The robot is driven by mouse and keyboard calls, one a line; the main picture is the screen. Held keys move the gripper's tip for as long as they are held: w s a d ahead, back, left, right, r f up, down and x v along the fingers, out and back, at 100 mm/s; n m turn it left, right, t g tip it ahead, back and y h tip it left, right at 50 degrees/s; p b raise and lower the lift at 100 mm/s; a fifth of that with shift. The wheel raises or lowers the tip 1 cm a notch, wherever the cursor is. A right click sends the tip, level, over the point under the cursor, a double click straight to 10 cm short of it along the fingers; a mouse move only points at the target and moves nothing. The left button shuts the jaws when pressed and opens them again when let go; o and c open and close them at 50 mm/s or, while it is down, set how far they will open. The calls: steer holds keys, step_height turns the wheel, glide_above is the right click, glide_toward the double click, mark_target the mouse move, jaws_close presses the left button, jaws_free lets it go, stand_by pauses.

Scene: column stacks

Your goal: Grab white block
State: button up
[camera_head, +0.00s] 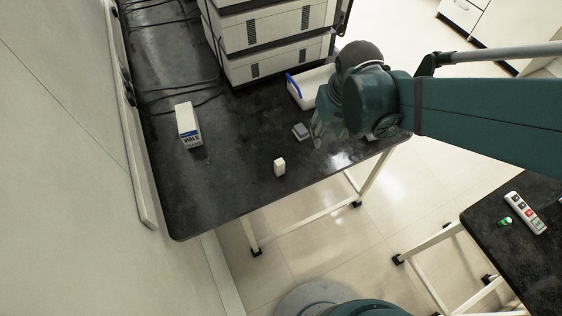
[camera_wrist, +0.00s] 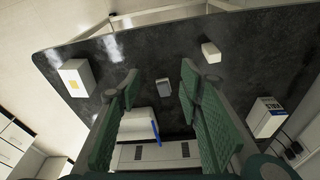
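The white block (camera_head: 279,167) is a small upright block on the black table near its front edge. It also shows in the wrist view (camera_wrist: 211,52), at the upper right, beyond the right fingertip. My gripper (camera_head: 318,132) is above the table to the right of the block and apart from it. In the wrist view my gripper (camera_wrist: 160,72) has its two green fingers spread, with nothing held between them.
A small grey box (camera_head: 300,131) lies between block and gripper. A VIALS box (camera_head: 188,126) stands left. A white tray with a blue edge (camera_head: 312,84) and stacked equipment (camera_head: 275,30) are behind. A white box (camera_wrist: 76,78) shows left in the wrist view. Table around the block is clear.

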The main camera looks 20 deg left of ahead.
mark_target(280, 166)
steer(key=s+a+f+n, duration=0.1)
steer(key=a+f, duration=0.3)
steer(key=s+a+f+n+g, duration=0.1)
steer(key=a+f, duration=0.3)
steer(key=a, duration=0.1)
steer(key=s+a+f+n+g+h+b, duration=0.1)
steer(key=s+a+f, duration=0.1)
steer(key=a+f, duration=0.2)
steer(key=shift+a+f, duration=0.1)
steer(key=shift+a, duration=0.2)
steer(key=shift+f, duration=0.15)
steer(key=shift+f, duration=1.15)
steer(key=shift+s+d+f+b, duration=0.1)
steer(key=shift+f+b, duration=0.4)
steer(key=shift+f, duration=0.8)
steer(key=shift+s+f+b, duration=0.1)
steer(key=shift+f+b, duration=0.35)
steer(key=shift+f, duration=0.85)
steer(key=c, duration=0.9)
